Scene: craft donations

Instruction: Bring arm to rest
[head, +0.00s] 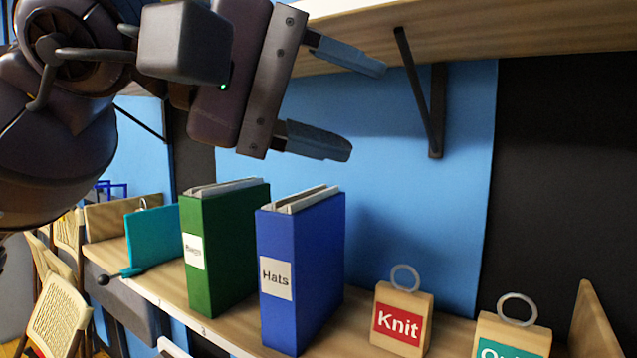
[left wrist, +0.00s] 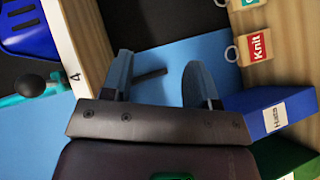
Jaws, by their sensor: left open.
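My left gripper (head: 340,102) comes in from the upper left of the head view, its two blue-grey fingers apart with nothing between them. It is in the air above the binders and just below the upper shelf. In the left wrist view its fingers (left wrist: 158,85) are also apart and empty, with blue wall behind. My right gripper is not in view.
On the lower shelf stand a green binder (head: 225,245), a blue binder labelled Hats (head: 305,265), a Knit block (head: 402,318) and another ringed block (head: 512,338). The upper shelf (head: 450,40) and its bracket (head: 437,110) are close to my gripper. Folding chairs (head: 58,315) stand lower left.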

